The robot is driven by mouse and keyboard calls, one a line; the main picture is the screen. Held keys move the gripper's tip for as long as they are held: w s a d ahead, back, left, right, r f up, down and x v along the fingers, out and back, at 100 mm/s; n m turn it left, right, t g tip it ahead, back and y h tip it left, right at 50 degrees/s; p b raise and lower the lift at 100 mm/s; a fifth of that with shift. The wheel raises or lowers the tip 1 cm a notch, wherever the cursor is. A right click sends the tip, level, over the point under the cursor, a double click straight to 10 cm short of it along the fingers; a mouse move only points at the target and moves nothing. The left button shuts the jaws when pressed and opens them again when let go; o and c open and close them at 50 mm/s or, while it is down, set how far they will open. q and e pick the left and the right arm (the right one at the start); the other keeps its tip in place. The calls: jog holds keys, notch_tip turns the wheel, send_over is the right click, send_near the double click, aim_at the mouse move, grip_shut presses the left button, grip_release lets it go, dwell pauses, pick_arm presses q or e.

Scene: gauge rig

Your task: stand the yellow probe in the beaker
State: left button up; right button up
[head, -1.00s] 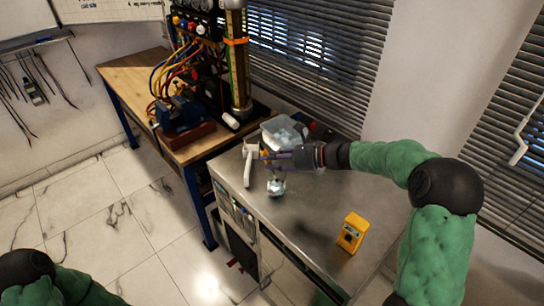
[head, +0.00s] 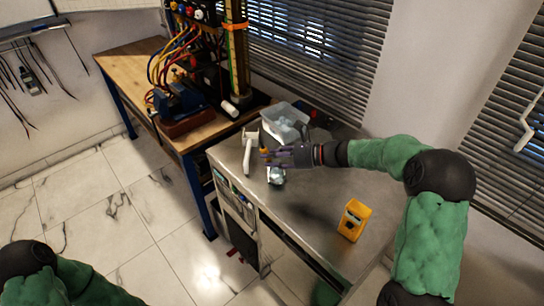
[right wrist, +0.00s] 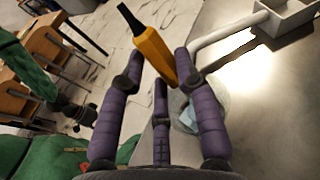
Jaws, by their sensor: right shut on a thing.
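In the head view only a small yellow bit of the probe shows at the fingertips. The clear glass beaker (head: 276,177) stands on the bench just below the gripper, partly covered by it. In the right wrist view the beaker (right wrist: 211,108) is partly behind the fingers.
A white angled handle-like piece (head: 248,153) is left of the gripper. A clear bin (head: 285,122) stands behind it. A yellow meter (head: 354,220) stands to the right on the bench. The bench between meter and beaker is clear.

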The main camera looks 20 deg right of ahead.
jog(key=o, duration=1.1)
jog(key=v, duration=1.2)
jog(key=shift+r, duration=0.1)
